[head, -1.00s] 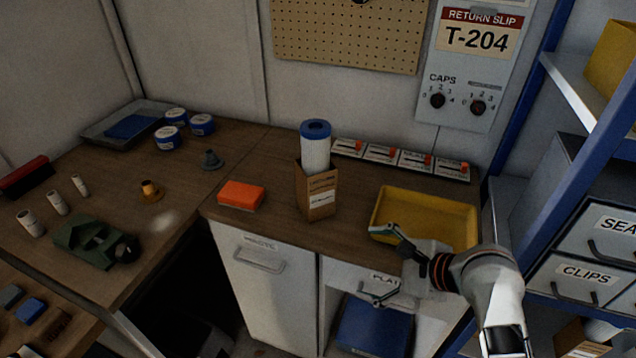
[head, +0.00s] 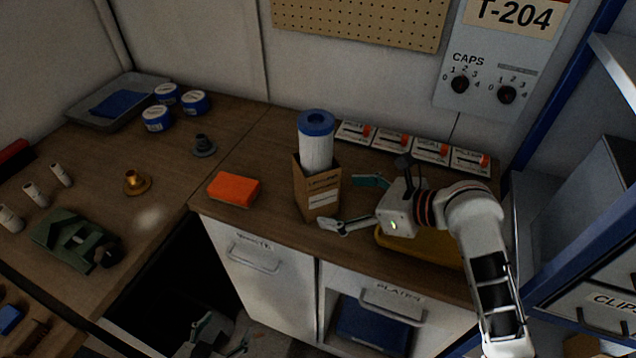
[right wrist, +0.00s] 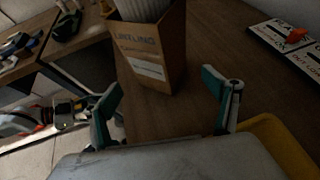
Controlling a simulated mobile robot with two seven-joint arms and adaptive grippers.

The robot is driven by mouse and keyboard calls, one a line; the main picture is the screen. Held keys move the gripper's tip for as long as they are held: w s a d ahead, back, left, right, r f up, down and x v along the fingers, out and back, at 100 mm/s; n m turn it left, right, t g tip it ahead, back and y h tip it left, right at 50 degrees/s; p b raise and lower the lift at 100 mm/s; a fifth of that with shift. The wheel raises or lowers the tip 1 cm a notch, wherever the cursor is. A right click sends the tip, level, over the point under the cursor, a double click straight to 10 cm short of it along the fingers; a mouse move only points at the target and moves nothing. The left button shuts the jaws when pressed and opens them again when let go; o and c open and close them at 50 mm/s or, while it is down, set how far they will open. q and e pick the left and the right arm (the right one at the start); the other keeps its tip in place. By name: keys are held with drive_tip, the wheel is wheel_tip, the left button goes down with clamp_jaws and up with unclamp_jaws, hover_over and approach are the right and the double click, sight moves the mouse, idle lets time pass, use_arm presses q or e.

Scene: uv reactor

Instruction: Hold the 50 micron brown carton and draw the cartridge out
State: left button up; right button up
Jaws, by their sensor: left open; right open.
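The brown carton (head: 304,188) stands upright on the wooden bench in the head view, with a white label on its front. The white pleated cartridge (head: 316,152) with a blue end cap stands in it, its upper part above the rim. No micron figure is legible. My right gripper (head: 348,203) is open just right of the carton, its fingers pointing toward it and apart from it. In the right wrist view the carton (right wrist: 155,52) is ahead, between and beyond the open fingers (right wrist: 165,93). My left gripper (head: 220,340) is open and empty, low at the bottom edge.
An orange block (head: 234,189) lies left of the carton. A yellow tray (head: 440,247) is under my right arm. Several cards with orange parts (head: 430,150) line the back. Blue-labelled tubs (head: 157,119) and a grey tray (head: 90,112) stand back left. The bench edge is close in front.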

drive_tip(key=shift+x, duration=3.45)
drive_tip(key=shift+w, duration=0.1)
drive_tip(key=c, duration=0.7)
drive_tip(key=shift+c, duration=0.2)
